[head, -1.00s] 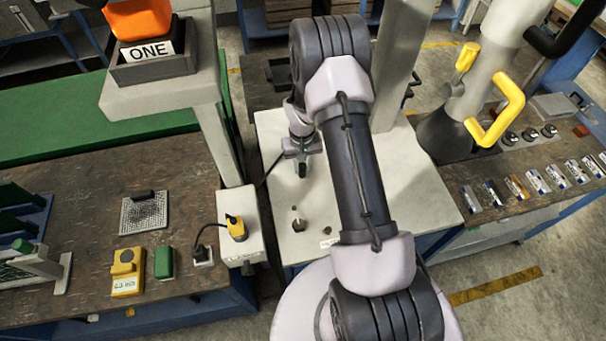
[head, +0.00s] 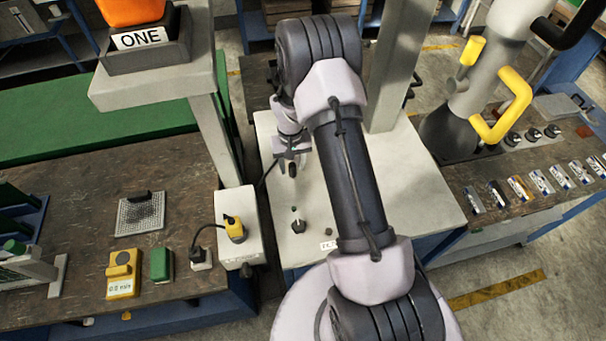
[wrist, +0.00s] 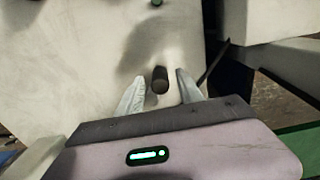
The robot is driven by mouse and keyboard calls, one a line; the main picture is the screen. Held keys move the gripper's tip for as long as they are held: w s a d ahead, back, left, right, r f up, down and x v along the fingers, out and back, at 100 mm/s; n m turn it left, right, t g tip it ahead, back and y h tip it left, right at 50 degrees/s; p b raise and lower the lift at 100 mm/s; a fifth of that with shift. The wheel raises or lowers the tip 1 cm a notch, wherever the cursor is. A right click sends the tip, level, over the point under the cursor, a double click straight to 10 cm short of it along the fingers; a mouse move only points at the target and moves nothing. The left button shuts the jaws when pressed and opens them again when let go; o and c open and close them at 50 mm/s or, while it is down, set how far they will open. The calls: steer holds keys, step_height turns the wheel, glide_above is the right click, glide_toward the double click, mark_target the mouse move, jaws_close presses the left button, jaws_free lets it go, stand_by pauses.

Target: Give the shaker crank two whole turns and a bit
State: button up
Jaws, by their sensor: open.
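A dark rounded knob (wrist: 160,80), which looks like the handle of the shaker crank, stands between my fingers in the wrist view. My gripper (wrist: 161,75) is open, with one pale finger on each side of the knob and a visible gap on both sides. In the head view my gripper (head: 292,163) hangs over the pale plate (head: 410,205), left of my forearm. The rest of the crank is not clear, hidden by the gripper and arm. A small post with a green mark (head: 297,224) stands on the plate nearer to me.
A grey box with a yellow switch (head: 235,228) stands left of the plate. A grey column (head: 395,70) rises behind it. A grey stand with yellow handles (head: 500,105) is at right. A yellow box (head: 123,275) and a green block (head: 161,264) lie at left.

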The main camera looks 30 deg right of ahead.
step_height(320, 180, up, 8)
steer(key=p, duration=0.4)
steer(key=shift+r, duration=0.1)
